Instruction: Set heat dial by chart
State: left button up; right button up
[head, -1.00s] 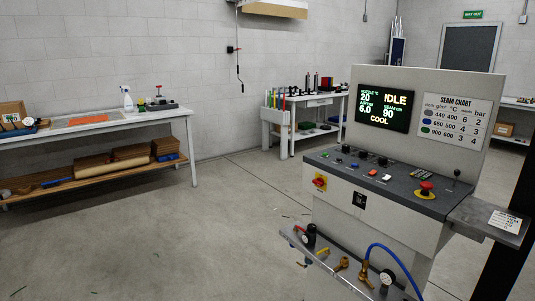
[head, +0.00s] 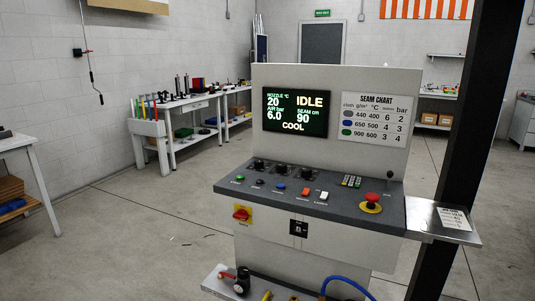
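The control console (head: 320,225) stands at centre right. Its dark panel (head: 340,207) carries several black dials along the back, among them a left dial (head: 259,165), a middle dial (head: 281,168) and a right dial (head: 308,173). Their settings and labels are too small to read. The display (head: 295,111) reads IDLE, nozzle 20 °C, air 6.0 bar, seam 90 cm, COOL. The seam chart (head: 374,119) beside it lists cloth 440, 650 and 900 with 400, 500 and 600 °C, plus bar values. Neither gripper is in view.
A red emergency button (head: 371,202) and a red-yellow switch (head: 242,214) are on the console. A side shelf (head: 443,223) juts out right, beside a dark post (head: 468,130). A lower rail (head: 235,285) with fittings and a blue hose is in front. Open floor lies left.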

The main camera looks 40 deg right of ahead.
aim_at(259, 163)
jog(key=i+j+z, duration=0.1)
jog(key=i+z, duration=0.35)
jog(key=i+j+z, duration=0.25)
jog(key=z, duration=0.2)
jog(key=i+j+z, duration=0.2)
jog(key=z, duration=0.2)
jog(key=i+j+z, duration=0.2)
jog(key=z, duration=0.25)
jog(key=i+j+z, duration=0.1)
jog(key=j+z, duration=0.3)
jog(key=i+j+z, duration=0.1)
jog(key=z, duration=0.3)
jog(key=j, duration=0.1)
